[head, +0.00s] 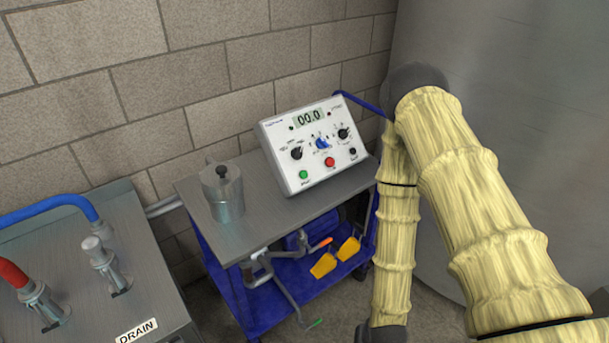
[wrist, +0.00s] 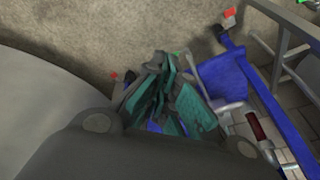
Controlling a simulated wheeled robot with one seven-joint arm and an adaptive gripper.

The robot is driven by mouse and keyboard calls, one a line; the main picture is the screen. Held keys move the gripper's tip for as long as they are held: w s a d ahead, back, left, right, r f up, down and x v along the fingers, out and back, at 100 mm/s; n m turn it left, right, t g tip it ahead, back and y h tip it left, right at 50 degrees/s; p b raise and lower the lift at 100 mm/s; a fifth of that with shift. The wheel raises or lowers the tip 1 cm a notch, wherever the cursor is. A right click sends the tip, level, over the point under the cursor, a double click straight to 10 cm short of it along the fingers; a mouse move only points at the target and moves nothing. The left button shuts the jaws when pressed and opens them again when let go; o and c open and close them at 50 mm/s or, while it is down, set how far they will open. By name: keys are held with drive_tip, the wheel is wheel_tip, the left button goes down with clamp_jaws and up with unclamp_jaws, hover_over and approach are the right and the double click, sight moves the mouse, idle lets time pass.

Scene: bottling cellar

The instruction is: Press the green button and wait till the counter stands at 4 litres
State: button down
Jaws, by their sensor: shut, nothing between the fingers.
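A white control box (head: 318,145) stands tilted back on the grey top of a cart. Its counter display (head: 309,117) reads 00.0. The green button (head: 303,174) is at the lower left of the panel, beside a red button (head: 330,162) and a black one (head: 352,152). Several knobs sit above them. My gripper (wrist: 165,98) shows in the wrist view with dark fingers and teal pads, shut and empty. It is out of sight in the head view, where my sleeved arm is right of the box. The panel is not visible in the wrist view.
A metal pot (head: 222,192) stands on the cart top (head: 265,205), left of the box. Yellow scoops (head: 323,266) and pipework are on the blue lower shelf. A steel counter with taps and a DRAIN label (head: 138,331) is at left; a large tank (head: 510,85) is at right.

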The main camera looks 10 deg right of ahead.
sight(304, 174)
drive_tip(key=w+a+r+m+t, duration=0.25)
drive_tip(key=w+r, duration=0.35)
drive_tip(key=w, duration=0.5)
drive_tip(key=w+a+r+m+t, duration=0.1)
drive_tip(key=w+r+m+t, duration=0.35)
drive_tip(key=w, duration=0.75)
drive_tip(key=w+r+m+t+h, duration=0.2)
drive_tip(key=w+r+m+t, duration=0.3)
drive_tip(key=w+r, duration=1)
wheel_tip(304, 174, up, 5)
drive_tip(key=shift+w+a+f+m+t, duration=0.2)
drive_tip(key=shift+a+m+t, duration=0.25)
drive_tip(key=shift+m, duration=0.65)
drive_tip(key=w+a+f+b, duration=0.3)
drive_tip(key=w+f, duration=0.2)
drive_tip(key=f, duration=0.1)
drive_tip(key=shift+w+a+b, duration=0.15)
drive_tip(key=shift+w+b, duration=0.15)
drive_tip(key=shift+w, duration=0.05)
drive_tip(key=shift+w+a+f+b, duration=0.15)
drive_tip(key=shift+w+f+b, duration=0.1)
drive_tip(key=shift+b, duration=0.15)
